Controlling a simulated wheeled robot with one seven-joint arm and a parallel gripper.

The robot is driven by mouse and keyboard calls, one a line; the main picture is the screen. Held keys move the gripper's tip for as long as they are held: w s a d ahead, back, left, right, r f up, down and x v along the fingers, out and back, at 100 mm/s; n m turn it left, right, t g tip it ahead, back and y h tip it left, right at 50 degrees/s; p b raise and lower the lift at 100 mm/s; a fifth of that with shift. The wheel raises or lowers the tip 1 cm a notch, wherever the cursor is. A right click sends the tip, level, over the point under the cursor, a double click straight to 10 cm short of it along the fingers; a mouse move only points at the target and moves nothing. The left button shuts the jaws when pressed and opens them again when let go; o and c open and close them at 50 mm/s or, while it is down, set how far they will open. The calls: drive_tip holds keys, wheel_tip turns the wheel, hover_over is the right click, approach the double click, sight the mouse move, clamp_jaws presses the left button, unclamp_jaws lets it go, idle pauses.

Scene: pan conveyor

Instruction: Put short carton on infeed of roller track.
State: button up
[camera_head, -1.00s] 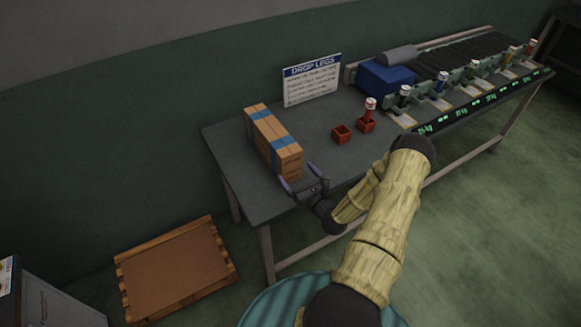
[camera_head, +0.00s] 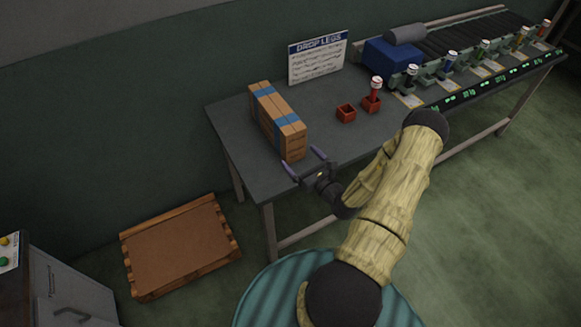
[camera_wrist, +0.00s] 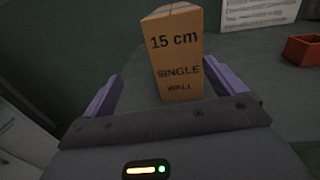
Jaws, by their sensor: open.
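A tan cardboard carton (camera_head: 278,119) with blue tape bands stands on the near left part of the grey table. In the wrist view its end face (camera_wrist: 178,60) reads "15 cm SINGLE WALL". My gripper (camera_head: 300,158) is open at the carton's near end. In the wrist view its purple fingers (camera_wrist: 165,91) stand to the left and right of that end, and nothing is held. Contact cannot be told. A dark track (camera_head: 470,35), seemingly of rollers, runs at the back right behind a blue block; its infeed cannot be made out.
A "DROP LEGS" sign (camera_head: 318,60) stands behind the carton. A brown pallet (camera_head: 180,245) lies on the floor at left. A grey cabinet (camera_head: 70,285) stands at lower left.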

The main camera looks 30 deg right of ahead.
drive_tip(key=s+a+r+n+g+y, duration=0.2)
drive_tip(key=a+r+n+g+y, duration=0.25)
drive_tip(key=a+n+y, duration=0.35)
drive_tip(key=s+a+r+n+g+y, duration=0.35)
drive_tip(key=a+n+g, duration=0.25)
drive_tip(key=a, duration=0.4)
drive_tip(key=s+a+r+n+g+h, duration=0.3)
drive_tip(key=s+a+n+g+h, duration=0.1)
drive_tip(key=s+n+g, duration=0.5)
drive_tip(key=d+r+n+t+h, duration=0.4)
drive_tip(key=r+n+h, duration=0.4)
drive_tip(key=n, duration=0.3)
drive_tip(key=shift+s+d+r+h, duration=0.2)
drive_tip(key=shift+s+r+h, duration=0.15)
drive_tip(key=shift+h, duration=0.5)
